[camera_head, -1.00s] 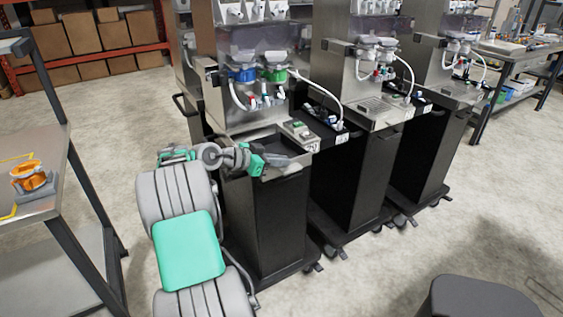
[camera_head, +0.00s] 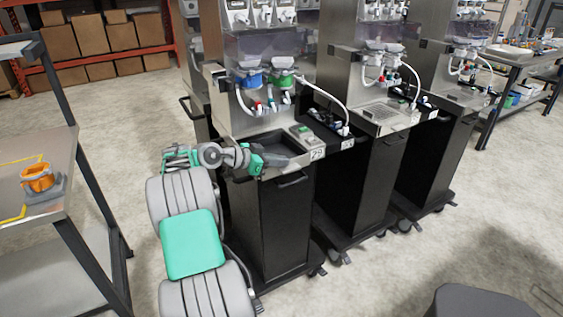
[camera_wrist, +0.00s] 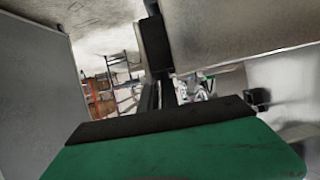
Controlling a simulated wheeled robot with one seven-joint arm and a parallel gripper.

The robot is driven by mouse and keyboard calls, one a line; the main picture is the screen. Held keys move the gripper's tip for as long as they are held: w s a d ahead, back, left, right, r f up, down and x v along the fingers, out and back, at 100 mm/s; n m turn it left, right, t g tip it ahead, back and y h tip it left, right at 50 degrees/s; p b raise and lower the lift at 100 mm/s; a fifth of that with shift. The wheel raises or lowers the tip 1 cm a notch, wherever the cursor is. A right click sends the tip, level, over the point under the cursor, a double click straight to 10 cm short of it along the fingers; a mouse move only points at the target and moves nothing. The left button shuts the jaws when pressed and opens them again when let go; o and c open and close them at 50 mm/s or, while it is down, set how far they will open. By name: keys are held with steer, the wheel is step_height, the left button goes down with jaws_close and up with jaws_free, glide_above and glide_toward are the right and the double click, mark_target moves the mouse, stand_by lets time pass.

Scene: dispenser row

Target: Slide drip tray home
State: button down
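The nearest dispenser (camera_head: 225,112) stands in front of my arm in the head view. Its steel drip-tray shelf (camera_head: 297,162) has a dark recess (camera_head: 272,146) below the blue and green valves. I cannot tell the drip tray apart from the shelf. My gripper (camera_head: 284,161) is at the front left of this shelf, its dark end low over or against the front edge; contact is unclear. In the wrist view, a green and black part of my gripper fills the bottom, and its fingertips are not clear. Whether it is open or shut does not show.
A grey box with a green button (camera_head: 303,133) sits right of the recess. Two more dispensers (camera_head: 378,115) stand to the right, close together. A steel bench (camera_head: 65,190) with an orange object (camera_head: 38,178) is at left. Open floor (camera_head: 400,275) lies in front.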

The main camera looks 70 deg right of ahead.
steer(key=shift+w+d+r+p, duration=0.1)
steer(key=shift+w+d+p, duration=0.3)
steer(key=shift+w, duration=0.2)
steer(key=c, duration=1.5)
jaws_free()
steer(key=shift+c, duration=0.2)
